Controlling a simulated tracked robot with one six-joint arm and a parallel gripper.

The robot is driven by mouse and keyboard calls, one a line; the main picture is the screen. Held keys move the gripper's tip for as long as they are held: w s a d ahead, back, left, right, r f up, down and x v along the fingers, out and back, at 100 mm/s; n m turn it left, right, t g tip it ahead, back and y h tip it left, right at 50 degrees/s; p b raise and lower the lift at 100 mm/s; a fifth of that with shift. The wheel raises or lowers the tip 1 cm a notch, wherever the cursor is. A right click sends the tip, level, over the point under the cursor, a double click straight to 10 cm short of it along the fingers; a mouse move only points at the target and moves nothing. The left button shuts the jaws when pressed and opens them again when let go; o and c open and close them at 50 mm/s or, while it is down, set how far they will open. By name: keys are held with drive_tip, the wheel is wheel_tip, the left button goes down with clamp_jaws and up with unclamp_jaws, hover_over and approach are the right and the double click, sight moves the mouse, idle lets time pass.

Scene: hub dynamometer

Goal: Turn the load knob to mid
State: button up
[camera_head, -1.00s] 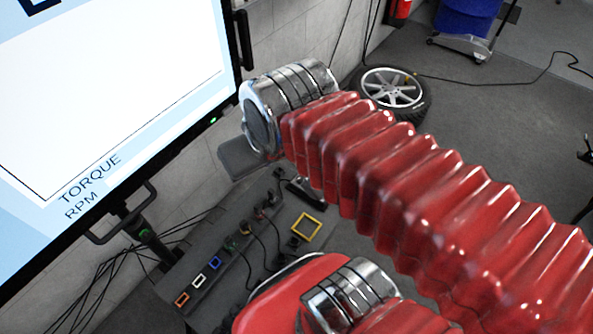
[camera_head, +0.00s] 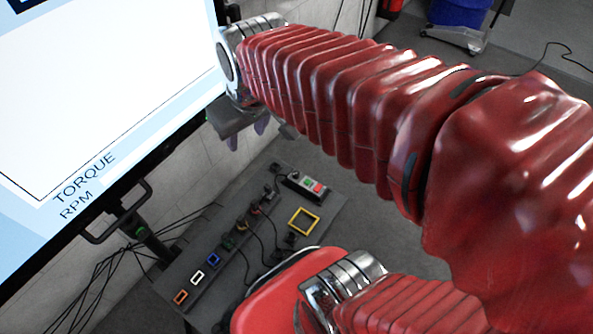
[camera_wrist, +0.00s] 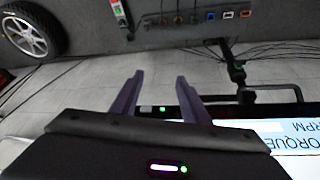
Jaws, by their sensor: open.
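The grey bench panel (camera_head: 225,235) stands low in the head view, below and to the right of the big screen. It carries a row of small coloured frames, black plugs with cables, a yellow square frame (camera_head: 304,221) and a small box with red and green buttons (camera_head: 307,185). I cannot make out which part is the load knob. My gripper (camera_head: 247,139) is above the panel's far end, fingers downward, open and empty. In the wrist view my gripper (camera_wrist: 160,76) shows two purple fingers apart, with the panel (camera_wrist: 160,40) beyond them at the top.
The large screen (camera_head: 100,90) reading TORQUE and RPM stands close left of my gripper, with a handle bracket (camera_head: 118,212) below it. A wheel (camera_wrist: 30,32) lies at the wrist view's upper left. Loose cables (camera_head: 90,265) hang by the wall. A blue cart (camera_head: 462,18) stands far off.

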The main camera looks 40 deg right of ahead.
drive_tip(key=w+d+f+g, duration=0.2)
drive_tip(key=w+d+f, duration=0.4)
drive_tip(key=w, duration=0.2)
drive_tip(key=n+g, duration=0.2)
drive_tip(key=g, duration=0.1)
hover_over(297, 173)
wheel_tip(297, 173, down, 29)
drive_tip(key=shift+w+d+f+y, duration=0.15)
drive_tip(key=shift+f+y, duration=0.15)
drive_tip(key=shift+f, duration=0.05)
drive_tip(key=shift+f, duration=0.15)
drive_tip(key=f, duration=1.3)
drive_tip(key=shift+a+f, duration=0.2)
drive_tip(key=shift+f, duration=0.05)
drive_tip(key=shift+c, duration=0.7)
clamp_jaws()
